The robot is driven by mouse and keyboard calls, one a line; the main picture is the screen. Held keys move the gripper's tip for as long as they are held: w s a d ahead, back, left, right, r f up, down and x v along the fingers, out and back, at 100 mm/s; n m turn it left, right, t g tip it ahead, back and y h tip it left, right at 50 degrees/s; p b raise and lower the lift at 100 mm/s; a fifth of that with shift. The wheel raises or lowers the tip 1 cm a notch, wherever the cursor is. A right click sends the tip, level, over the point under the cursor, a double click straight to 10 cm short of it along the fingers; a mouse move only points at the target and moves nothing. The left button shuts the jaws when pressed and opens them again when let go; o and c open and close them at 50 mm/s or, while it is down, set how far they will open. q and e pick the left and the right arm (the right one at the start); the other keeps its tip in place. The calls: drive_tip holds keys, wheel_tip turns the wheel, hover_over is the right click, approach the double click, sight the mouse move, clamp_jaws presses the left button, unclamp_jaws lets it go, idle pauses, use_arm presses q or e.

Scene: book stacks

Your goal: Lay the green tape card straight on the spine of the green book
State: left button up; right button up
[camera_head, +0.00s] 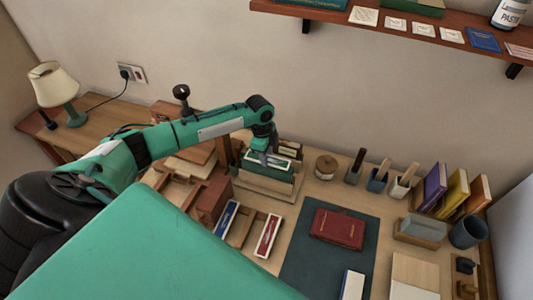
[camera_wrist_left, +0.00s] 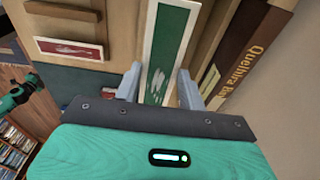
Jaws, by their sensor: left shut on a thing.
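My left gripper (camera_head: 268,158) is over a pale wooden stand (camera_head: 262,188) at the middle of the desk. In the left wrist view, the green tape card (camera_wrist_left: 165,48), with a white edge and a white emblem, lies between the two fingers (camera_wrist_left: 158,88). The gripper is shut on it. In the head view the green face with a pale edge (camera_head: 262,169) shows just under the fingers, at the stand. I cannot make out the green book's spine for certain; the gripper and card cover part of the stand.
A red card (camera_head: 267,236) and a blue card (camera_head: 227,218) lie in trays in front. A brown book (camera_wrist_left: 258,45) stands close right of the fingers in the wrist view. A red book (camera_head: 337,228) lies on a dark mat (camera_head: 305,270).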

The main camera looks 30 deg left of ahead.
use_arm(q)
drive_tip(key=shift+f+b, duration=0.35)
drive_tip(key=shift+f, duration=0.5)
idle(0.8)
drive_tip(key=o, duration=1)
drive_tip(key=shift+r, duration=0.15)
drive_tip(key=shift+r+p, duration=3.4)
drive_tip(key=shift+r, duration=0.05)
drive_tip(key=shift+f, duration=0.15)
